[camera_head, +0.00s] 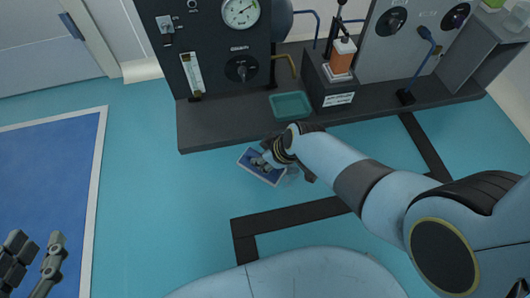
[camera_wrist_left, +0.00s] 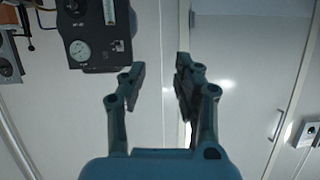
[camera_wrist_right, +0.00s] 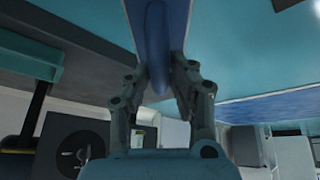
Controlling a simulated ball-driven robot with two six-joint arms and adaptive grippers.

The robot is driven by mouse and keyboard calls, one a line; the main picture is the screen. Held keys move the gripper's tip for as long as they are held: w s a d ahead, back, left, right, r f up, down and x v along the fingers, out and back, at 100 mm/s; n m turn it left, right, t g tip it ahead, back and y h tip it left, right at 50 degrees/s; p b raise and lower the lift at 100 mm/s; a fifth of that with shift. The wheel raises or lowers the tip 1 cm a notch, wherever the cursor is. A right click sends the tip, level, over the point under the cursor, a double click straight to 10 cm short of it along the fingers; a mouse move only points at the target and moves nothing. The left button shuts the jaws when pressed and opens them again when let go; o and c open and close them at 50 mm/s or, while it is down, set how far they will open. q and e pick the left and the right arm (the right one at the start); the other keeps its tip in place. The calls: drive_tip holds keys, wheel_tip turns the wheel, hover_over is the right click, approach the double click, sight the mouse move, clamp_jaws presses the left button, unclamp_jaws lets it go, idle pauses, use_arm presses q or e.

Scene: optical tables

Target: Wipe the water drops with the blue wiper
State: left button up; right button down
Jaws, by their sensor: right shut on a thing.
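My right gripper (camera_head: 266,162) reaches down just in front of the dark bench and is shut on the blue wiper (camera_head: 253,171). In the right wrist view, the wiper's rounded blue handle (camera_wrist_right: 157,45) sits between the fingers (camera_wrist_right: 158,85), and its flat, pale-edged blue part lies beyond. In the head view the gripper hides part of the wiper, and I cannot tell whether it touches the surface below. My left gripper (camera_head: 37,262) is open and empty at the lower left; its parted fingers also show in the left wrist view (camera_wrist_left: 155,75). I cannot make out any water drops clearly.
The dark bench (camera_head: 215,125) carries a gauge panel (camera_head: 215,45), a teal tray (camera_head: 291,105) and an orange-and-white bottle (camera_head: 341,57) in a dark stand. A large blue mat (camera_head: 45,180) with a pale border lies left. The teal floor (camera_head: 165,200) between is open.

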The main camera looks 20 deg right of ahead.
sight(259, 155)
drive_tip(key=shift+r, duration=0.35)
drive_tip(key=shift+w+r+p, duration=0.1)
drive_tip(key=shift+r+p, duration=0.45)
drive_tip(key=shift+p, duration=0.15)
drive_tip(key=shift+r+p, duration=0.35)
drive_tip(key=shift+r, duration=0.4)
drive_tip(key=shift+p, duration=0.35)
use_arm(q)
drive_tip(key=s+g, duration=0.1)
drive_tip(key=s+f+g, duration=0.1)
drive_tip(key=g, duration=0.1)
drive_tip(key=f+g, duration=0.1)
drive_tip(key=shift+s+a+f+n+g+y, duration=0.2)
drive_tip(key=shift+s+a+n+g+y, duration=0.1)
drive_tip(key=shift+s, duration=0.1)
